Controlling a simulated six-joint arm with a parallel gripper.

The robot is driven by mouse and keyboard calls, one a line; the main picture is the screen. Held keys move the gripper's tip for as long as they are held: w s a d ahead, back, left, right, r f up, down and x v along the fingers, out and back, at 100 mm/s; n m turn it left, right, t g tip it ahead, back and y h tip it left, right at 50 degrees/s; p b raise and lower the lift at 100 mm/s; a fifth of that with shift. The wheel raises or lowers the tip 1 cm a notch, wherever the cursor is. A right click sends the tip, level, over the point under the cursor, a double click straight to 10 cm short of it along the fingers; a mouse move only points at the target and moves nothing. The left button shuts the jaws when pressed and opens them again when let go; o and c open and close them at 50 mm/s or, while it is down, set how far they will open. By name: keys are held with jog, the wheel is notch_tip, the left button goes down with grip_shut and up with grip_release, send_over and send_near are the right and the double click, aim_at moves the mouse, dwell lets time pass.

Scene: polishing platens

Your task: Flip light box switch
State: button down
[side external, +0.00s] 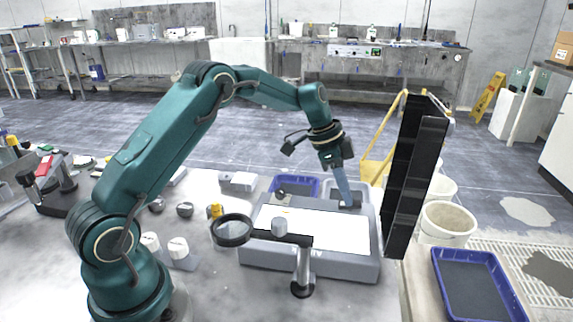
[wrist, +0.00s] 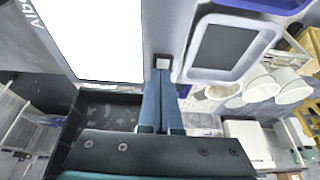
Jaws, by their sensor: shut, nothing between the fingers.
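The light box (side external: 330,265) is a grey case on the table with a bright white top panel (side external: 335,228). The panel also shows bright white in the wrist view (wrist: 90,35). A small pale square switch with a dark surround (wrist: 163,61) sits on the grey border beside the panel. My gripper (side external: 347,203) is shut and empty, pointing down at the far right part of the box. In the wrist view its blue fingertips (wrist: 162,72) are right at the switch's edge. I cannot tell whether they touch it. The switch's tilt is too small to read.
A magnifier on a stand (side external: 302,270) stands in front of the box. A tall black panel (side external: 415,185) rises close on the right. Blue and white trays (side external: 300,181) lie behind the box. A blue tray (side external: 475,285) and white buckets (side external: 447,220) are farther right.

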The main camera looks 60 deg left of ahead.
jog(key=shift+s+f, duration=0.2)
jog(key=w+v, duration=0.1)
jog(key=v, duration=1.3)
jog(key=shift+d+r, duration=0.25)
jog(key=shift+r, duration=0.1)
jog(key=shift+d, duration=0.1)
